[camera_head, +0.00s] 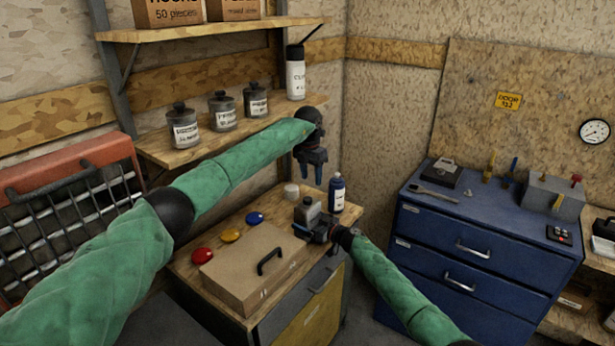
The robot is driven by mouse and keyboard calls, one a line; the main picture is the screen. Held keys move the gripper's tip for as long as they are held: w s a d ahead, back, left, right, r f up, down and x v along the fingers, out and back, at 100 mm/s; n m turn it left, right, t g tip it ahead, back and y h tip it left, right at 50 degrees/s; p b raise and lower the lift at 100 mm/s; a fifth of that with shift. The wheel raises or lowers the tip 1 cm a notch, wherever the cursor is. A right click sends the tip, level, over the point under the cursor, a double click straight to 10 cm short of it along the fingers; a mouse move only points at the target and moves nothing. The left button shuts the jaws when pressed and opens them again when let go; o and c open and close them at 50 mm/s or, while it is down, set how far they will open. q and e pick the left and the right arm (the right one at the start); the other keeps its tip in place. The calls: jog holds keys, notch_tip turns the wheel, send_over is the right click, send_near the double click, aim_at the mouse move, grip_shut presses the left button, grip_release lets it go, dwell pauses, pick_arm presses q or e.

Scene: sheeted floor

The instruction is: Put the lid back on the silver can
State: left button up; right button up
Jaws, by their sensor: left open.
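A small silver-grey can (309,208) stands on the wooden cabinet top, partly hidden by my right gripper (312,232). The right fingers are beside or around the can; whether they press on it is too small to tell. My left gripper (312,174) hangs above the cabinet top, open, pointing down, with nothing seen between its fingers. It is above and apart from the can. Red (203,256), yellow (231,235) and blue (255,218) round pieces lie in a row; I cannot tell if any is the can's lid. A small pale round thing (291,191) sits behind the can.
A dark blue bottle (337,193) stands close right of the can. A brown box (255,268) with a black handle fills the cabinet's front. The shelf (160,151) holds lidded jars and a white bottle (296,75). A blue drawer chest (480,245) stands right.

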aim_at(307, 198)
pick_arm(q)
jog(key=n, duration=0.3)
jog(key=a+n, duration=0.1)
jog(key=n, duration=0.1)
jog(key=shift+s+n, duration=0.2)
jog(key=shift+n, duration=0.2)
jog(key=n, duration=0.4)
jog(key=shift+s+a+y, duration=0.1)
jog(key=shift+y, duration=0.2)
jog(key=shift+f, duration=0.2)
jog(key=shift+f, duration=3.85)
grip_shut()
